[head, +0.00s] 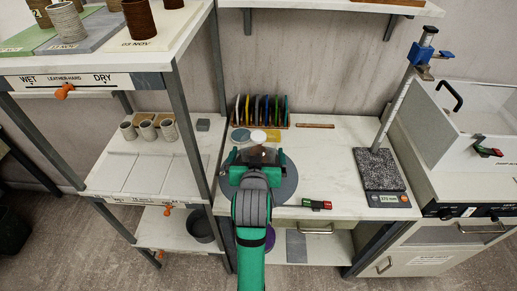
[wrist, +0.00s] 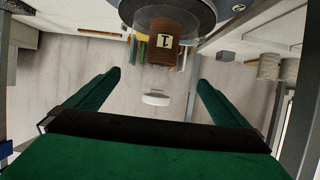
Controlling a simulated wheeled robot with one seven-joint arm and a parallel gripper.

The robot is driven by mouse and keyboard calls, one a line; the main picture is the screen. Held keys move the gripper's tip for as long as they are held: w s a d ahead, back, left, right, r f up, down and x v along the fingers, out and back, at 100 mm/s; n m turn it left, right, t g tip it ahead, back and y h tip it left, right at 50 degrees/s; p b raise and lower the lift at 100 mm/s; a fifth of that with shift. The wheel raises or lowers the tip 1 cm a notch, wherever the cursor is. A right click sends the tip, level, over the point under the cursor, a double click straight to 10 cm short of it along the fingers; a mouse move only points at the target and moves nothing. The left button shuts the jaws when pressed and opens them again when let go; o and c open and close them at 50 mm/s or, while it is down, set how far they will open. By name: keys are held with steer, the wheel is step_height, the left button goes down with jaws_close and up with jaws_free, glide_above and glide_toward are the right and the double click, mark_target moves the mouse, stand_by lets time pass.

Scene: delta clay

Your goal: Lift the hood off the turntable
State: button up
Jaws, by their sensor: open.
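The turntable (head: 287,187) is a dark grey disc on the white worktop, partly hidden behind my green gripper (head: 257,158). In the wrist view it shows upside down at the top (wrist: 203,14). The hood (wrist: 128,9) is a clear cover with a white knob (wrist: 156,99), standing over a brown pot (wrist: 172,40) with a "1" label. My gripper is open, and its two green fingers (wrist: 157,82) lie on either side of the knob and the clear hood wall, with gaps visible. In the head view the hood is mostly hidden by my gripper.
A shelf unit (head: 205,120) with a post is close on the left, holding grey cups (head: 148,130). Worktop between is mostly clear.

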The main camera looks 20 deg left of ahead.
steer(key=shift+x, duration=2.7)
steer(key=shift+f, duration=0.2)
steer(key=shift+d, duration=0.1)
steer(key=c, duration=0.9)
